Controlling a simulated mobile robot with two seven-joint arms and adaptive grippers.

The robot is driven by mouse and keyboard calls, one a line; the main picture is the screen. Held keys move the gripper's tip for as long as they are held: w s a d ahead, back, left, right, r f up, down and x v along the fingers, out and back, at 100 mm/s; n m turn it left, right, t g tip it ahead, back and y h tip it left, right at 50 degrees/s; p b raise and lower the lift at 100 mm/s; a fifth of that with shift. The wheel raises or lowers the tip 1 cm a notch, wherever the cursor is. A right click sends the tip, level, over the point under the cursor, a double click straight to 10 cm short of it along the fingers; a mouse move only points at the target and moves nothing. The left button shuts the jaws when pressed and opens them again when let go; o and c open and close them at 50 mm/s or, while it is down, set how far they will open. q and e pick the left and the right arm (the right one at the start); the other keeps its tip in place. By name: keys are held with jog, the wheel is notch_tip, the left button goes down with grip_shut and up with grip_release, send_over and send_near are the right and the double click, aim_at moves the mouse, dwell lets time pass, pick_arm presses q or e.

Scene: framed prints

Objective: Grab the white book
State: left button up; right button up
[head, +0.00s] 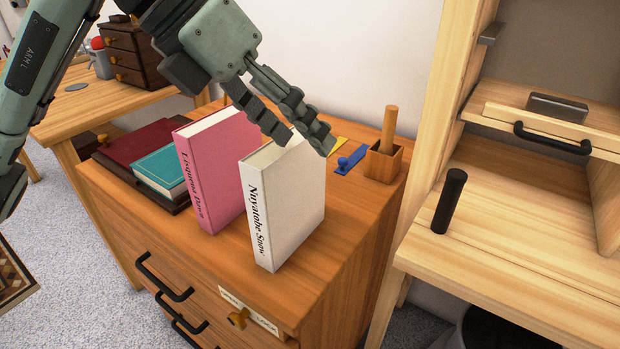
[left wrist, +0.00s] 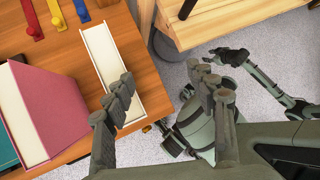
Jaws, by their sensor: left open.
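The white book (head: 292,205) stands upright on the wooden cabinet, its lettered spine facing front. In the left wrist view its pale top edge (left wrist: 105,55) shows as a long strip. My left gripper (head: 305,143) is open and empty above the book's top, fingers pointing down. In the left wrist view its fingers (left wrist: 168,88) are spread; one overlaps the book's near end, and the other is over the floor side. Whether a finger touches the book cannot be told. What looks like my right gripper (left wrist: 230,56) shows small and dark in that view; its jaw state is unclear.
A pink book (head: 213,165) stands close left of the white one. A teal book (head: 160,174) and a dark red one (head: 138,147) lie farther left. A wooden pen cup (head: 383,162) and blue hook piece (head: 350,160) are behind. A light wooden desk (head: 520,240) stands right.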

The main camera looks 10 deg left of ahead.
pick_arm(q)
jog(key=a+y, duration=0.1)
jog(key=w+a+n+t+y, duration=0.1)
jog(key=a+t+y, duration=0.1)
jog(key=shift+w+a+r+n+y, duration=0.2)
jog(key=shift+a+r+n+y, duration=0.1)
jog(key=shift+a+n, duration=0.1)
jog(key=shift+w+f, duration=0.2)
jog(key=shift+f, duration=0.2)
send_over(290, 196)
jog(key=w+a, duration=0.1)
jog(key=w, duration=0.2)
notch_tip(290, 196, down, 5)
jog(key=shift+s+f, duration=0.1)
jog(key=shift+f, duration=0.1)
grip_shut()
pick_arm(e)
jog(key=a, duration=0.3)
jog(key=shift+s+a+r+n+y, duration=0.15)
jog(key=shift+s+r+n+y, duration=0.15)
jog(key=shift+s+r+y, duration=0.1)
pick_arm(q)
jog(key=shift+r, duration=0.1)
